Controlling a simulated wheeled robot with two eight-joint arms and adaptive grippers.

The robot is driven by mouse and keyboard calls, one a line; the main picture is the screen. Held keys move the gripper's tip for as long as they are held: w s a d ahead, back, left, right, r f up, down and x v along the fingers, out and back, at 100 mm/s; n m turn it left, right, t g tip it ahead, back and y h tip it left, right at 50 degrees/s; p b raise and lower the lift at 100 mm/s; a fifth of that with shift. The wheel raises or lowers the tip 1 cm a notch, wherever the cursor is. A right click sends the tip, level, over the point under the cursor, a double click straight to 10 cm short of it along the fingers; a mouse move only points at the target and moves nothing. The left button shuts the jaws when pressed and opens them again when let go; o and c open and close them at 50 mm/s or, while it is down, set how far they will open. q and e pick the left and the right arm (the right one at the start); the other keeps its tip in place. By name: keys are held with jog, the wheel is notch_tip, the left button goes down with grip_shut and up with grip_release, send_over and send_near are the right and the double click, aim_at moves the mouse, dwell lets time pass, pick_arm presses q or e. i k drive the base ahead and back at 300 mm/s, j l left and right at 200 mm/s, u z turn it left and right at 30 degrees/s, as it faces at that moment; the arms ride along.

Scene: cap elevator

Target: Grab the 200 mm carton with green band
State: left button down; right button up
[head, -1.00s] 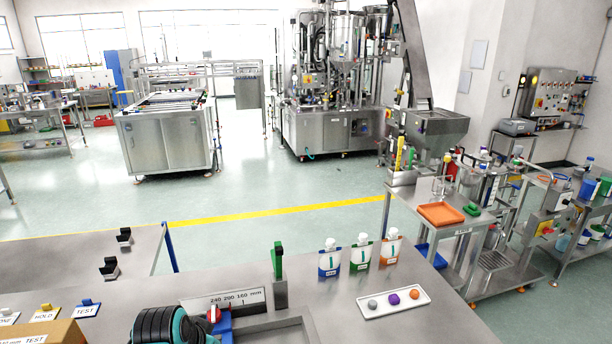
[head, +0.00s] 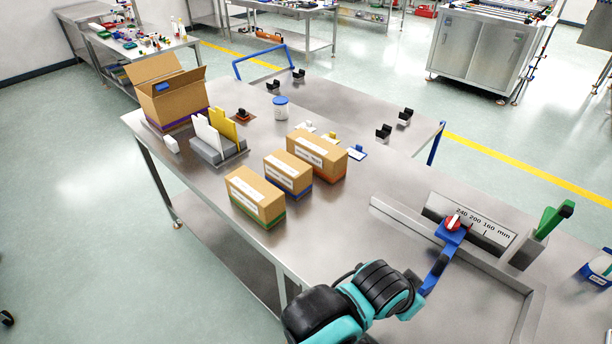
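The carton with the green band (head: 252,192) is a closed brown box with a white label, standing nearest the table's front edge. The green runs along its bottom, and its label is too small to read. A carton with a blue band (head: 288,172) stands just behind it to the right, and one with an orange band (head: 318,155) stands farther back. A teal and black part of my arm reaches in at the bottom centre, to the right of the cartons and apart from them.
An open box with a purple band (head: 178,102) stands at the table's left end. A grey holder (head: 212,150) with white and yellow panels is beside it. A length gauge (head: 470,222) with a blue and red stop (head: 452,230) is at right. Bare steel lies between cartons and gauge.

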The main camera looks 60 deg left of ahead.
aim_at(264, 203)
jog(key=k+j+u, duration=0.1)
jog(key=k+u, duration=0.2)
jog(key=k+j+u, duration=0.15)
jog(key=u, duration=0.15)
jog(key=k+u, duration=0.1)
jog(key=u, duration=1.3)
jog(key=i+j, duration=0.25)
jog(key=i, duration=0.25)
jog(key=i+j+z, duration=0.15)
jog(key=z, duration=0.3)
jog(key=i+j+z, duration=0.25)
jog(key=z, duration=1.05)
